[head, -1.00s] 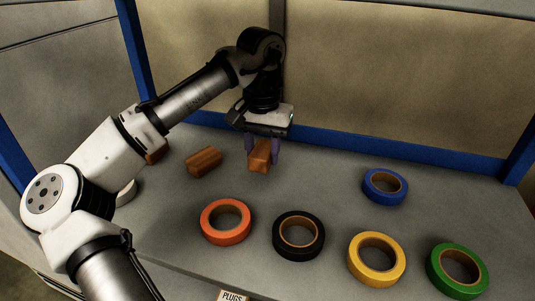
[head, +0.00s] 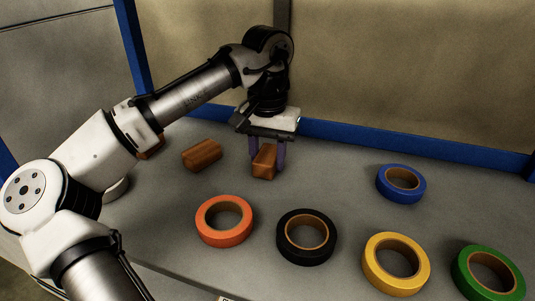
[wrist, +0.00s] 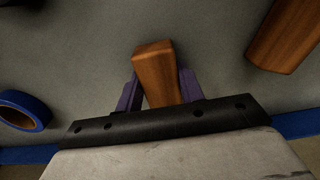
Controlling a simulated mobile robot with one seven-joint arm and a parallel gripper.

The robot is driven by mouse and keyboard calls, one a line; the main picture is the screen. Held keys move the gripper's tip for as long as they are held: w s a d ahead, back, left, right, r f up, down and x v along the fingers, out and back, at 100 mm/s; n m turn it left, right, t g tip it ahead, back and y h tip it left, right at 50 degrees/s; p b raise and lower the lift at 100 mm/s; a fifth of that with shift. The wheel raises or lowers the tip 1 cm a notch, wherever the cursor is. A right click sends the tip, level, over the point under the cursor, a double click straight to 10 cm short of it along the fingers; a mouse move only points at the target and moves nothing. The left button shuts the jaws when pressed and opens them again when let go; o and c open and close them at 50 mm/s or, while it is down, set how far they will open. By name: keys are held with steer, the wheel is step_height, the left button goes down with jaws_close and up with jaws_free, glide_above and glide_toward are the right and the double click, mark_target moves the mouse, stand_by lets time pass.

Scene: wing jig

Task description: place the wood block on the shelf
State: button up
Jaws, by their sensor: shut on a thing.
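A brown wood block (head: 264,161) is between the purple fingers of my gripper (head: 267,154), at the back middle of the grey shelf (head: 330,180). My gripper is shut on this block and points down. In the wrist view the block (wrist: 157,72) sticks out past the two fingers (wrist: 158,90). In the head view the block's lower end is close to the shelf surface; I cannot tell whether it touches. A second wood block (head: 202,154) lies on the shelf to the left, and it also shows in the wrist view (wrist: 285,35).
Orange (head: 224,221), black (head: 306,237), yellow (head: 396,264), green (head: 489,273) and blue (head: 401,184) tape rolls lie in front and to the right. Another brown block (head: 151,149) is partly hidden behind my arm. A blue rail (head: 400,145) runs along the back. Bare shelf lies right of my gripper.

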mark_target(268, 154)
steer(key=o, duration=1)
step_height(268, 154, up, 8)
steer(key=shift+f, duration=0.1)
